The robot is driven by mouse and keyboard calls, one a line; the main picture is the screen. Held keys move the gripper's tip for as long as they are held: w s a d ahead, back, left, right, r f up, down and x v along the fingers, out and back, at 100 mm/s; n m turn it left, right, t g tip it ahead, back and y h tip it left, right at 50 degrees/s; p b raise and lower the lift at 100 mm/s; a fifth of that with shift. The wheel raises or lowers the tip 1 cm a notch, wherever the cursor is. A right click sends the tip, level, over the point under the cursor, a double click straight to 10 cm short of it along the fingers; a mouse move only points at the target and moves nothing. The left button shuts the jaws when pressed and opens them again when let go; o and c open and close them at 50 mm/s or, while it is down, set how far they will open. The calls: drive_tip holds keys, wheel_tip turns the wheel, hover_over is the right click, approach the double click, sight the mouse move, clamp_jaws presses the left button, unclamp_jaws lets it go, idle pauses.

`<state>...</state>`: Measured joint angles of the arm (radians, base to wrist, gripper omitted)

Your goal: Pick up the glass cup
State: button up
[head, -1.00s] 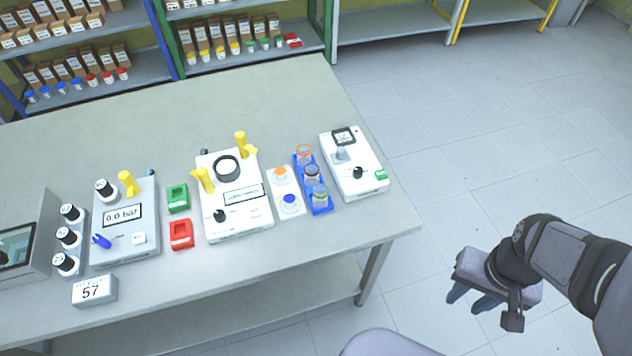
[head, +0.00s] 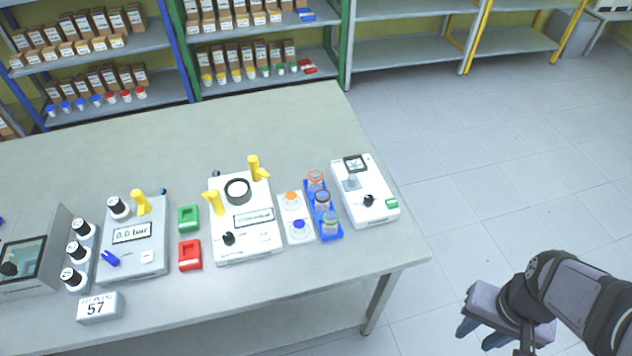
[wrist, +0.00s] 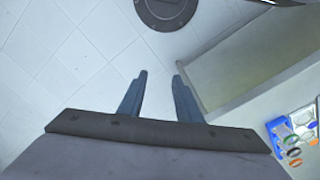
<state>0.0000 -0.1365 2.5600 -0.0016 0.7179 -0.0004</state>
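Three small glass cups stand in a row in a blue rack (head: 337,236) near the right end of the table. The back cup (head: 315,180) has an orange rim, the middle cup (head: 322,201) a dark rim and the front cup (head: 330,224) a green rim. The rack also shows at the lower right of the wrist view (wrist: 274,136). My gripper (head: 477,338) is off the table, to the right of and below the cups in the head view. In the wrist view its two fingers (wrist: 160,75) are apart with nothing between them.
A white tray (head: 303,238) with orange and blue topped items stands left of the rack. A white device (head: 372,205) stands close on its right. A larger white device (head: 245,240) with yellow handles is further left. The table's right edge and leg (head: 378,300) lie between gripper and rack.

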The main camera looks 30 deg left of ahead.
drive_tip(key=o, duration=0.5)
drive_tip(key=shift+o, duration=0.2)
drive_tip(key=w+a+r+n, duration=0.2)
drive_tip(key=w+a+n, duration=0.25)
drive_tip(key=w, duration=0.25)
drive_tip(key=w+a+r+n, duration=0.1)
drive_tip(key=w+a+n, duration=0.3)
drive_tip(key=w+n, duration=0.2)
drive_tip(key=n+t+p, duration=0.2)
drive_tip(key=n+t, duration=0.1)
drive_tip(key=n, duration=2.5)
hover_over(314, 176)
drive_tip(key=s, duration=0.2)
drive_tip(key=shift+y, duration=0.3)
drive_tip(key=shift+d+p+x, duration=0.2)
drive_tip(key=shift+p+x, duration=1.6)
drive_tip(key=shift+x, duration=2.2)
